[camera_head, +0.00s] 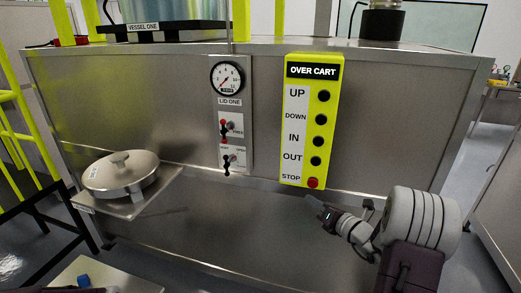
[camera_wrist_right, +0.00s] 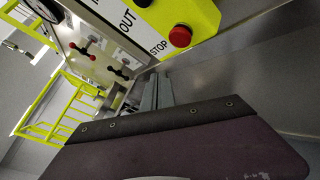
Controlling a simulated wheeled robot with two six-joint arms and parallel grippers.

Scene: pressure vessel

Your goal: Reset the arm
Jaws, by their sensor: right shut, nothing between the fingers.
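My right arm comes in from the lower right in the head view. Its gripper (camera_head: 314,206) is shut and empty, in front of the steel cabinet's lower face, below the yellow button panel (camera_head: 312,120). The red STOP button (camera_head: 313,183) is a little above the gripper, and the two look apart. In the right wrist view the closed fingers (camera_wrist_right: 156,94) show beyond the dark wrist plate, with the STOP button (camera_wrist_right: 180,36) above them. My left gripper is in neither view.
The steel cabinet (camera_head: 130,100) fills the middle. A gauge panel (camera_head: 231,115) with small levers is left of the yellow panel. A round lid (camera_head: 120,172) rests on a shelf (camera_head: 130,207) sticking out at the left. Yellow railings (camera_head: 35,140) stand at far left. Grey floor shows right.

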